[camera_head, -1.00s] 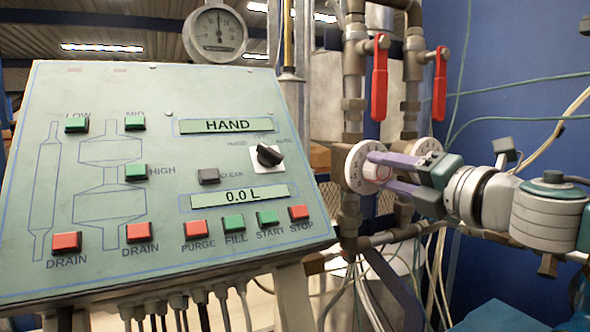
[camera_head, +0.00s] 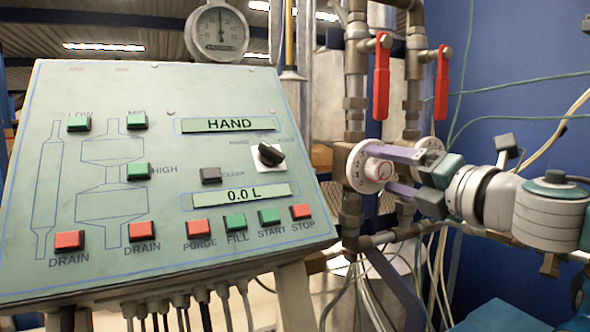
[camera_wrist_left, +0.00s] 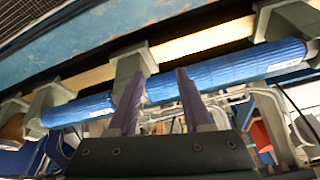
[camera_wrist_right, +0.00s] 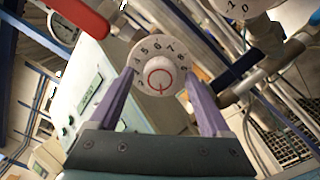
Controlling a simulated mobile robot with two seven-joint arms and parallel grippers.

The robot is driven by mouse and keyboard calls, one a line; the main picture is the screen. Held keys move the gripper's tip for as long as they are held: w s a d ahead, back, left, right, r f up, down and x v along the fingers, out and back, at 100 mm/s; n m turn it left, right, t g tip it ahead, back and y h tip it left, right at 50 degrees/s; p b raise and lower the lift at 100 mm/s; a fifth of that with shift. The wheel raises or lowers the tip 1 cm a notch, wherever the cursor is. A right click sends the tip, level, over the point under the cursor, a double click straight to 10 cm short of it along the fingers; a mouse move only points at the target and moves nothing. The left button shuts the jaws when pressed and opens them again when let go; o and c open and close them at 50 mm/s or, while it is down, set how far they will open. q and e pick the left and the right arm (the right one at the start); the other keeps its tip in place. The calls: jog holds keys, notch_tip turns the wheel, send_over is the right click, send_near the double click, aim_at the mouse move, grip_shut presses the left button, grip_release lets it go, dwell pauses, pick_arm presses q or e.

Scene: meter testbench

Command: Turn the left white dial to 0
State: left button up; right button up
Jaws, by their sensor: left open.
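The left white dial (camera_head: 356,158) is a round numbered disc on the pipework right of the panel. Its raised knob with a red mark faces my right gripper (camera_head: 402,171). The right gripper's purple fingers are spread, one above and one below the knob. In the right wrist view the dial (camera_wrist_right: 148,52) shows several digits, with 4 to 8 along its upper edge, and its knob lies between the open fingertips (camera_wrist_right: 162,78). I cannot tell which number is set. My left gripper (camera_wrist_left: 158,75) is open in the left wrist view, away from the dial.
A second white dial (camera_head: 431,146) sits just behind to the right. Red valve levers (camera_head: 382,80) hang above the dials. The control panel (camera_head: 110,275) fills the left side. A blue roller (camera_wrist_left: 240,65) shows in the left wrist view.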

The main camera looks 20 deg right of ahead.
jog(key=s+b, duration=0.2)
jog(key=s, duration=0.8)
jog(key=shift+d, duration=0.4)
dwell(0.4)
